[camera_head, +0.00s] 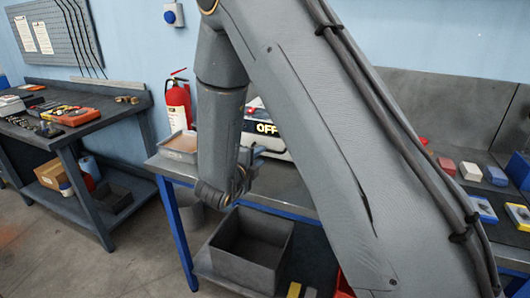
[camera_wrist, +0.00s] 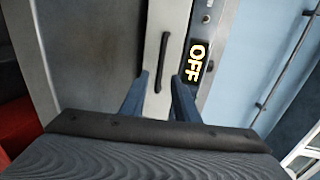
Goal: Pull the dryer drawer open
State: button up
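The dryer (camera_head: 280,152) is a white unit on the bench, with a lit "OFF" display, mostly hidden behind my arm in the head view. In the wrist view the display (camera_wrist: 196,62) is right of the pale drawer front (camera_wrist: 172,20). A dark bar handle (camera_wrist: 163,62) runs along that front. My gripper (camera_wrist: 160,77) is open, with one blue finger on each side of the handle's lower end in the picture. I see a gap between each finger and the handle; the depth between them is unclear. In the head view my gripper (camera_head: 254,158) is at the dryer's front, partly hidden.
A grey open bin (camera_head: 287,238) stands on the shelf below the bench. A tray (camera_head: 180,147) is at the bench's left end; a red extinguisher (camera_head: 178,104) hangs behind it. Small coloured blocks (camera_head: 471,171) lie at right.

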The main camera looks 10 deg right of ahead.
jog(key=shift+p+x, duration=0.55)
jog(key=shift+x, duration=2.05)
grip_shut()
